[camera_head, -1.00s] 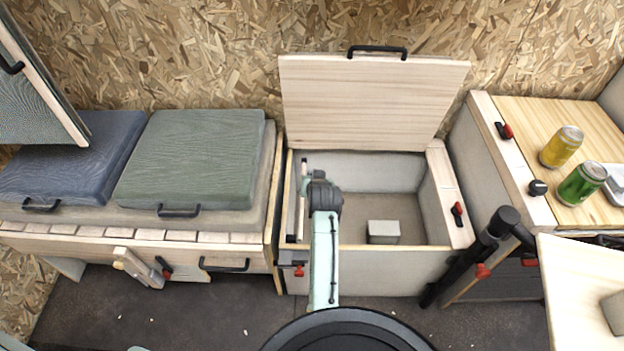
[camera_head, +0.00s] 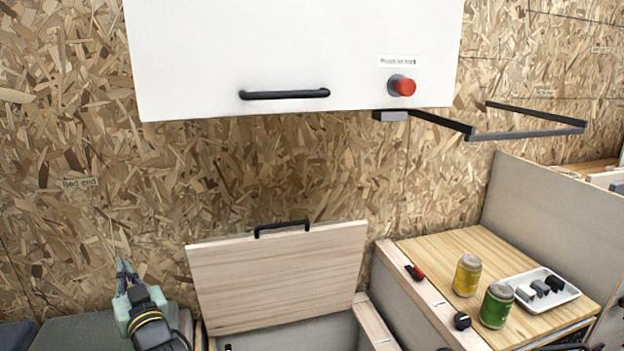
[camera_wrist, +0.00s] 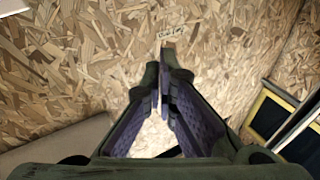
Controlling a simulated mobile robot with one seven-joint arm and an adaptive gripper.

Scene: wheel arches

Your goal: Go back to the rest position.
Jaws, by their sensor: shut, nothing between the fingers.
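My gripper (camera_head: 124,268) is at the lower left of the head view, raised in front of the chipboard wall and left of the open locker lid. Its fingers point up and are shut with nothing between them. In the wrist view the dark fingers (camera_wrist: 162,76) come together, with the chipboard wall (camera_wrist: 75,65) beyond them. My arm runs down out of the bottom of the head view, so most of it is hidden.
The wooden locker lid (camera_head: 280,278) stands open, with the locker partly cut off below. A white overhead cupboard (camera_head: 290,50) hangs above. A black bracket (camera_head: 530,133) juts from the wall. Yellow (camera_head: 467,275) and green (camera_head: 496,306) cans and a white tray (camera_head: 571,293) stand right.

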